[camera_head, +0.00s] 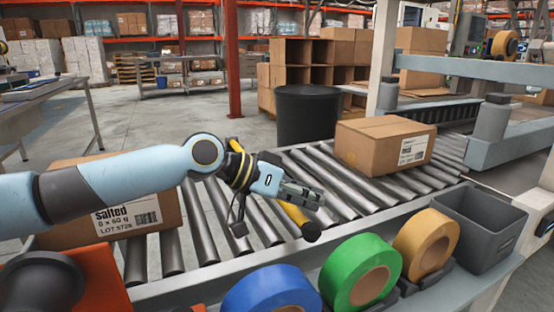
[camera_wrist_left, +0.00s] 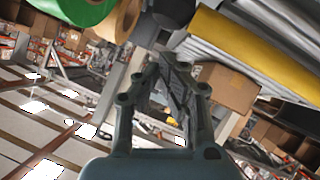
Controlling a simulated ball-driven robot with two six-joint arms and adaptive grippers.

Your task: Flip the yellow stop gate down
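The yellow stop gate (camera_head: 294,214) is a bar with a black end near the conveyor's front rail. In the head view it slants up and left from that end, partly hidden behind my left gripper; how high it stands over the rollers I cannot tell. My left gripper (camera_head: 312,199) is over the rollers, right at the bar in the head view. In the left wrist view the gripper fingers (camera_wrist_left: 170,65) are together with nothing seen between them. The yellow bar (camera_wrist_left: 255,52) passes to their right there; contact is unclear. My right gripper is not in view.
A carton (camera_head: 365,152) sits on the roller conveyor (camera_head: 335,190) at right, and a "Salted" carton (camera_head: 172,207) at left behind my arm. Blue (camera_head: 270,290), green (camera_head: 335,272) and tan (camera_head: 415,232) tape rolls and a grey bin (camera_head: 480,230) line the front.

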